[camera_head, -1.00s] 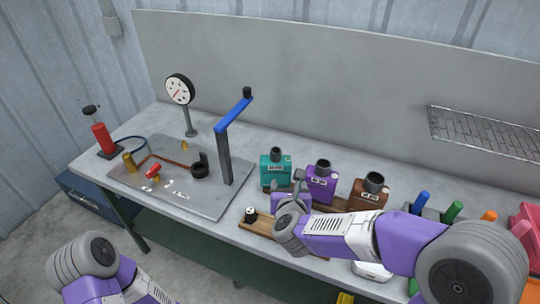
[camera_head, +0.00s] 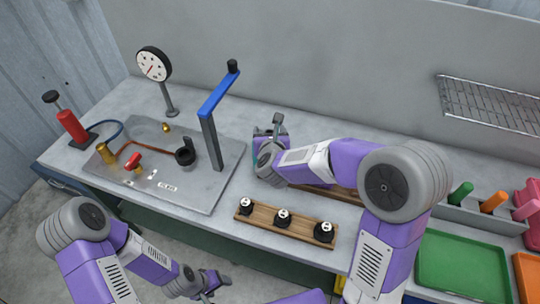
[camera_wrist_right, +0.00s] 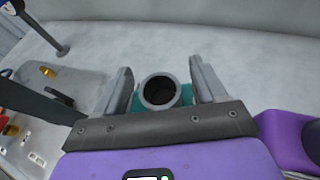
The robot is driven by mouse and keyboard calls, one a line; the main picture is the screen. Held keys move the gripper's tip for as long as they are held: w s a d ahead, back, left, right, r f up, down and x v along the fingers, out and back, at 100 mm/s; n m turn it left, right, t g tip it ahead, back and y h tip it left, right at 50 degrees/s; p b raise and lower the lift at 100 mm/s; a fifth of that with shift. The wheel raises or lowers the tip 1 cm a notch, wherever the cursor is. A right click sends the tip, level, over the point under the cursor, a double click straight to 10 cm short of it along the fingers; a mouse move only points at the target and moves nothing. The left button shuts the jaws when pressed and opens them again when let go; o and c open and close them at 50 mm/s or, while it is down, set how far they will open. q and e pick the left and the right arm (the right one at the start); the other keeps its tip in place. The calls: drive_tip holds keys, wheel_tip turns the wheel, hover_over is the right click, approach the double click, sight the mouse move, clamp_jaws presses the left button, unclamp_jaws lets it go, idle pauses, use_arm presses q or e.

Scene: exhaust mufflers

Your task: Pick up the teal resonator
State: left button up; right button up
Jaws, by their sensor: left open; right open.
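The teal resonator (camera_wrist_right: 185,98) stands upright in the right wrist view, its round dark open neck facing up. My right gripper (camera_wrist_right: 161,82) is open, with one finger on each side of the teal resonator; I cannot tell whether they touch it. My left gripper (camera_head: 205,284) is open and low at the bottom of the head view, in front of the bench, away from the resonator.
A metal plate (camera_head: 205,190) with a blue-armed post (camera_head: 212,140) and gauge (camera_head: 153,65) lies to the left. A wooden rack (camera_head: 262,217) with three black-and-white pieces is in front. A green tray (camera_head: 460,265) is at right.

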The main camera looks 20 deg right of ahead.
drive_tip(key=shift+w+f, duration=0.1)
drive_tip(key=shift+w, duration=0.1)
clamp_jaws()
idle(0.3)
